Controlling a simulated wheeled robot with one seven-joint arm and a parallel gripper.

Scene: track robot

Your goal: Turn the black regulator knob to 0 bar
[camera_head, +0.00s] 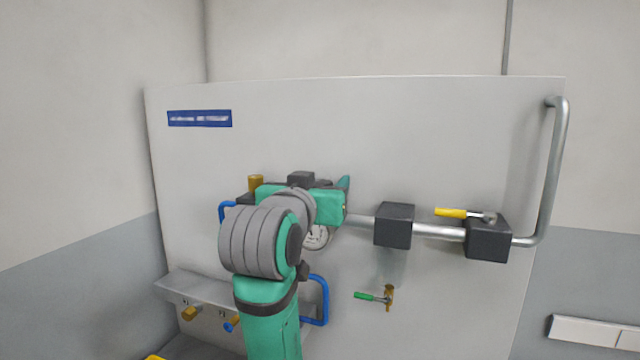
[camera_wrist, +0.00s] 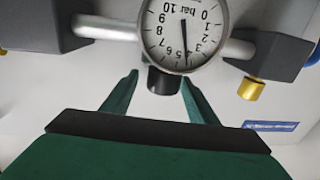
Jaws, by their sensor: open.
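The black regulator knob (camera_wrist: 163,80) is a short dark cylinder just below the gauge in the wrist view. My gripper (camera_wrist: 160,82) is open, with one green finger on each side of the knob; I see gaps between fingers and knob. The round white pressure gauge (camera_wrist: 181,26) appears upside down, marked bar from 0 to 10, its needle pointing between about 4 and 5. In the head view my arm hides the knob, and only part of the gauge (camera_head: 317,238) shows.
A grey pipe (camera_head: 438,231) runs right through black blocks (camera_head: 394,225). A yellow lever (camera_head: 451,212) sits on the right block. Below are a green-handled valve (camera_head: 370,296) and a blue hose (camera_head: 325,300). A brass fitting (camera_wrist: 250,88) is near my gripper.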

